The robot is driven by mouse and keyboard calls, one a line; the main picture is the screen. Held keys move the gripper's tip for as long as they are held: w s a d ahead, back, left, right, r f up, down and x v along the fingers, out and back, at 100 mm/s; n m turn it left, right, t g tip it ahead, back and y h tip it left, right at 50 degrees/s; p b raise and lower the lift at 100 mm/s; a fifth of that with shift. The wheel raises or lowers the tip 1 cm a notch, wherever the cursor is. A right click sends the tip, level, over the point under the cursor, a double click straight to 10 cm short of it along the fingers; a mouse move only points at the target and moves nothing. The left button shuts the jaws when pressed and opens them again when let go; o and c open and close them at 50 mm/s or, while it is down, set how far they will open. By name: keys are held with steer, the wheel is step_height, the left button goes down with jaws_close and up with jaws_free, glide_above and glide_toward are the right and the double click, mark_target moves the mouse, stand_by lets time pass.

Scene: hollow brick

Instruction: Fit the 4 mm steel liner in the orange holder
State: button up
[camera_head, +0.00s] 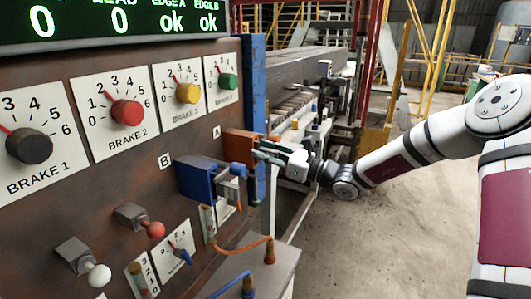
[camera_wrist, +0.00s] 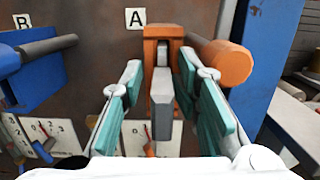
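The orange holder (camera_head: 238,143) sits on the rusty panel beside label A, near the panel's right edge. In the wrist view the orange holder (camera_wrist: 151,48) is straight ahead, with an orange cylinder on its right side. A grey metal block (camera_wrist: 161,92) stands out from its middle toward me; I cannot tell whether it is the steel liner or read its thickness. My gripper (camera_wrist: 160,72) has its teal fingers spread on either side of this block, with a gap visible at the left. In the head view my gripper (camera_head: 270,150) is up against the holder's front.
A blue holder (camera_head: 197,180) by label B is just left of my gripper. A blue post (camera_head: 256,90) stands behind at the right. Below are levers, gauges and an orange hose (camera_head: 240,248). Brake knobs and a display showing 0, 0, ok, ok are above. Open floor lies right.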

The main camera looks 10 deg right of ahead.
steer(key=shift+d, duration=0.1)
steer(key=shift+s+d+f, duration=0.1)
steer(key=shift+d, duration=0.2)
steer(key=v, duration=1.1)
steer(key=shift+s, duration=0.2)
